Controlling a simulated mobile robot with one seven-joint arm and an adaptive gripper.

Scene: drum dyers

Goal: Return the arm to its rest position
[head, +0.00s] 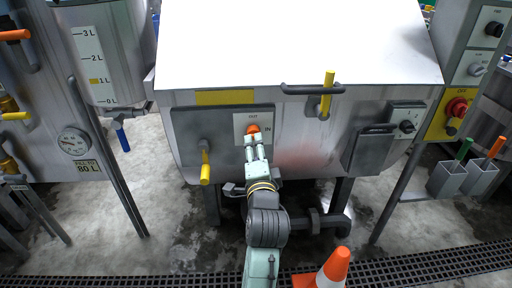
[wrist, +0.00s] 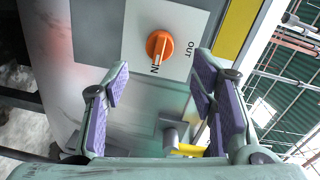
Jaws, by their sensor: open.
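My arm (head: 266,220) reaches up from the bottom of the head view to the front of a grey metal drum machine (head: 300,130). My gripper (head: 254,142) is in front of the panel there. In the wrist view my gripper (wrist: 160,85) is open, its purple-padded fingers spread apart with nothing between them. An orange knob (wrist: 159,45) on a white plate marked OUT and IN lies beyond the fingertips, and its pointer is at IN. The knob (head: 252,129) also shows in the head view, just above the fingertips. I cannot tell the exact gap to it.
Yellow-handled levers stick out at the lower left (head: 205,172) and top (head: 327,92) of the drum front. An orange cone (head: 334,268) stands beside my arm. Wet floor lies below.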

